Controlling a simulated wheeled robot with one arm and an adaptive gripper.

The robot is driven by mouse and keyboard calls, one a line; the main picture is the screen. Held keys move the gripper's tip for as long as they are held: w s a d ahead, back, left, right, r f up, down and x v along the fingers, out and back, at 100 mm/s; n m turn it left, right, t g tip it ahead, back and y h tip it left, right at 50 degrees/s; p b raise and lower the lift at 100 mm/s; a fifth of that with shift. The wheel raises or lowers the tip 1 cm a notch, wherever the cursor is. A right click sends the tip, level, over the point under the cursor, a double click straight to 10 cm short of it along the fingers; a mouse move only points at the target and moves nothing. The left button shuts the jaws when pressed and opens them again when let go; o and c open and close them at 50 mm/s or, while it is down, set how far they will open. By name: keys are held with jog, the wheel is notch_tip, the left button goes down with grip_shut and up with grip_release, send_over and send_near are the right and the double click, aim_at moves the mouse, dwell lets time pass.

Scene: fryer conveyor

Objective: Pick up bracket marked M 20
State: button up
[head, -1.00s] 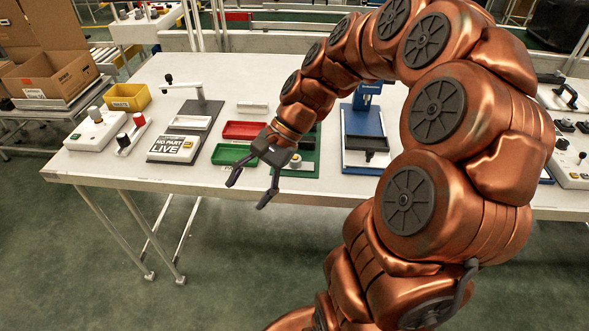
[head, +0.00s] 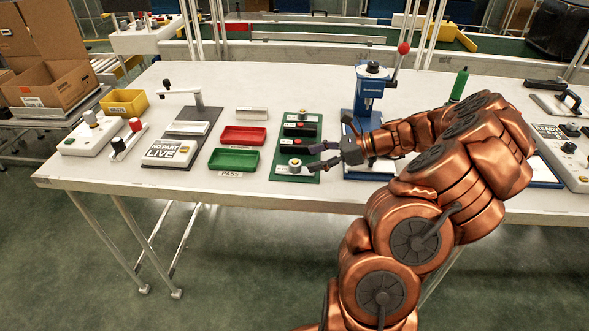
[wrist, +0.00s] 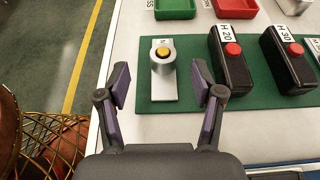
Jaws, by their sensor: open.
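A silver bracket (wrist: 162,80) with a yellow-topped round knob lies at the near end of a green mat (wrist: 205,102) in the wrist view. Its label shows an M; the rest is hidden by the knob. It also shows in the head view (head: 294,168) at the mat's front. My gripper (wrist: 160,80) is open and empty, its two fingers seen either side of this bracket. In the head view my gripper (head: 317,158) is just right of the bracket. Whether it touches the bracket I cannot tell.
Black parts marked H 20 (wrist: 231,65) and H 30 (wrist: 289,62), with red knobs, lie beside the bracket on the mat. A green tray (head: 233,160) and red tray (head: 243,136) lie left. A blue press (head: 369,92) stands behind my gripper.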

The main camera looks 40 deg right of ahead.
aim_at(297, 161)
jog(key=shift+p+x, duration=0.55)
jog(key=shift+x, duration=2.6)
jog(key=shift+w+d, duration=0.1)
jog(key=shift+d, duration=0.05)
grip_shut()
